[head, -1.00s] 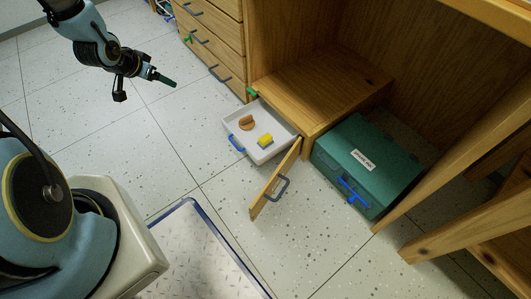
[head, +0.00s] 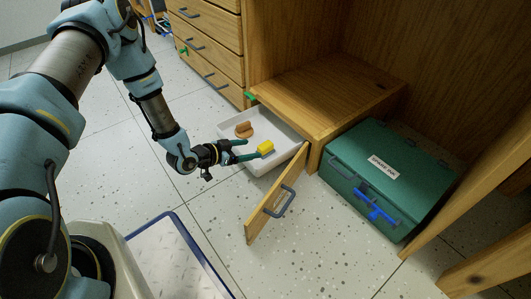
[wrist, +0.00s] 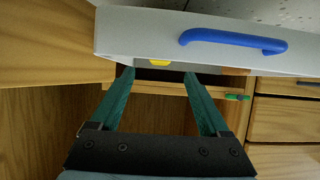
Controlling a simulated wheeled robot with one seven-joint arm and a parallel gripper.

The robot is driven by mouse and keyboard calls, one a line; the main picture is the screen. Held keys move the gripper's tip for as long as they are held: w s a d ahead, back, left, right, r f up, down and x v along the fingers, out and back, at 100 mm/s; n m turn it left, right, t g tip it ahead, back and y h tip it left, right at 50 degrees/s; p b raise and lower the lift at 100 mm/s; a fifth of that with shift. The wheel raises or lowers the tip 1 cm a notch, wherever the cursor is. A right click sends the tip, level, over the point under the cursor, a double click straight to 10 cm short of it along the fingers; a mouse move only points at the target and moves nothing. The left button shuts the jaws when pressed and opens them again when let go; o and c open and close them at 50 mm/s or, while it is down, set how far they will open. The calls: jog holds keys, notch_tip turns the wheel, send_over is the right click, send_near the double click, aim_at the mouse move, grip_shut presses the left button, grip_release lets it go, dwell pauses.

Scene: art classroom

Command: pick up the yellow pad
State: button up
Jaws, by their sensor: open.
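The yellow pad (head: 266,146) is a small block lying in the white tray (head: 285,130). My gripper (head: 254,149) is open and empty, with its two green fingers reaching over the tray's front side towards the pad. In the head view the fingertips appear close to the pad, but I cannot tell whether they touch it. In the wrist view only a sliver of the pad (wrist: 160,62) shows past the edge of the tray's front wall (wrist: 130,30), beyond and between the spread fingertips (wrist: 158,73).
A brown object (head: 244,129) lies in the tray beside the pad. The tray's blue handle (wrist: 232,40) shows in the wrist view. An open wooden door (head: 272,200) stands right of my gripper. A green case (head: 390,165) sits further right. Wooden drawers (head: 210,45) stand behind.

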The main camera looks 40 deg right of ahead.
aim_at(263, 146)
jog(key=b+x, duration=0.4)
jog(key=x, duration=0.4)
jog(key=shift+d, duration=0.2)
jog(key=shift+r, duration=0.1)
grip_shut()
dwell(0.3)
